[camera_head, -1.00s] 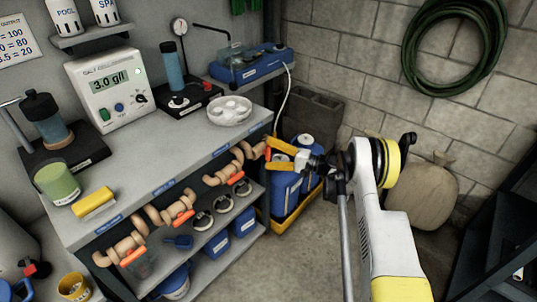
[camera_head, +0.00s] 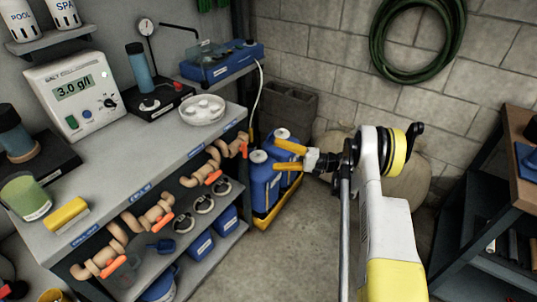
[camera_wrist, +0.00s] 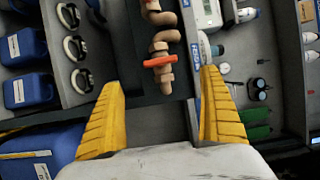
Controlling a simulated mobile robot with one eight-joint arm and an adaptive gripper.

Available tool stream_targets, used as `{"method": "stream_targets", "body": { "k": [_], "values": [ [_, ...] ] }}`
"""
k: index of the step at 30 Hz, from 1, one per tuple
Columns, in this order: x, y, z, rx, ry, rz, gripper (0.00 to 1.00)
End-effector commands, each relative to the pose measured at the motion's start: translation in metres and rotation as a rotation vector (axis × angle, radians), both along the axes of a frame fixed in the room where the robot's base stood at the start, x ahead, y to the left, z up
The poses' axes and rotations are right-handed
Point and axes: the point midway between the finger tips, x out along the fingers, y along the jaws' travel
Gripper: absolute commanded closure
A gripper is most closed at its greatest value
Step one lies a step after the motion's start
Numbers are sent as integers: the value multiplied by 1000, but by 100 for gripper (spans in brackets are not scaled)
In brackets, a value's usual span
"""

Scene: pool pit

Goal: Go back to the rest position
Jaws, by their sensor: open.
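My gripper (camera_head: 291,156) has two yellow fingers spread apart with nothing between them. In the head view it hangs in front of the blue jugs (camera_head: 264,182), to the right of the shelf unit's end. In the wrist view the open fingers (camera_wrist: 160,110) frame a tan pipe fitting with a red-orange handle (camera_wrist: 160,62), which lies beyond the fingertips and apart from them. In the head view several such pipe fittings with orange handles (camera_head: 155,215) line the front of the bench.
The grey bench (camera_head: 150,160) carries a salt meter (camera_head: 75,92), a white dish (camera_head: 202,109) and a yellow block (camera_head: 66,214). Blue bins (camera_head: 201,246) stand on its lower shelf. A dark shelf (camera_head: 490,215) is at right. Open floor (camera_head: 300,250) lies between.

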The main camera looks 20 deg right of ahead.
Motion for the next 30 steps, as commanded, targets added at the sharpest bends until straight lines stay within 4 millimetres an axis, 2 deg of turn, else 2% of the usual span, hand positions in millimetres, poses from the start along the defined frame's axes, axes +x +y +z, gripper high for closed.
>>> {"method": "stream_targets", "body": {
  "k": [14,17,23,26,30],
  "values": [
    [2,2,4,-9,5,0,10],
    [8,10,22,-48,26,1,10],
    [16,45,85,-228,103,-7,10],
    [8,64,117,-336,135,-11,10],
    [-17,89,157,-492,167,-18,10]
  ]
}}
